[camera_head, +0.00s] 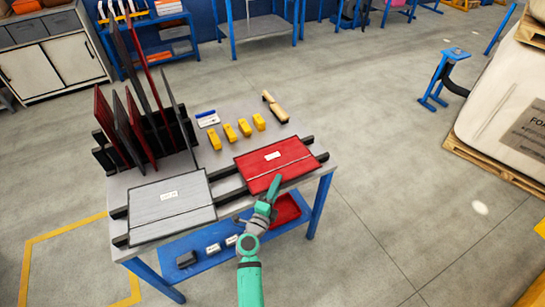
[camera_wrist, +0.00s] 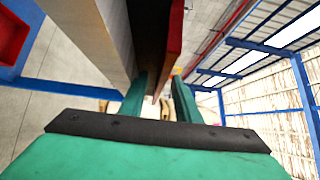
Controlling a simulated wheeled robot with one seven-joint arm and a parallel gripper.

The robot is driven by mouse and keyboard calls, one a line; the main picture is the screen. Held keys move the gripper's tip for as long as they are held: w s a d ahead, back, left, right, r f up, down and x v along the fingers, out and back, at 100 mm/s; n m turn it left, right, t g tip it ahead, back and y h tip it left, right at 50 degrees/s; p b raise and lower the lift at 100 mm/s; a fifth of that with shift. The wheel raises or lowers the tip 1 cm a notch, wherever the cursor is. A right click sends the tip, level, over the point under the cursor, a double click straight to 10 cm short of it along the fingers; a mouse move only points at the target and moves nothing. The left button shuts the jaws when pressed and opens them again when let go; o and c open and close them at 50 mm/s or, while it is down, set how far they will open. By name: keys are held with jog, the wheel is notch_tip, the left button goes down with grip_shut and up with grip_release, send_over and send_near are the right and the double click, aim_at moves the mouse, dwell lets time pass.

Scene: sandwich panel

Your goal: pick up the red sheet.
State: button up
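The red sheet (camera_head: 272,163) lies flat on black rails at the right of the table, with a white label on top. My gripper (camera_head: 274,186) is at its front edge, fingers pointing toward it. In the wrist view, the green fingers (camera_wrist: 160,92) are apart, and the edge of the red sheet (camera_wrist: 175,35) shows ahead in line with the gap between them. One finger is on the sheet's top side and the other on its lower side. I see no grip on it; whether a finger touches it I cannot tell.
A grey sheet (camera_head: 170,205) lies on the rails to the left. A rack (camera_head: 107,158) holds upright dark and red panels behind it. Several yellow blocks (camera_head: 229,132) stand at the back of the table. A red bin (camera_head: 286,209) is on the lower shelf.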

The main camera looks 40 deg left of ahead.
jog(key=shift+w+a, duration=0.15)
jog(key=shift+w, duration=0.25)
grip_shut()
jog(key=shift+r, duration=0.15)
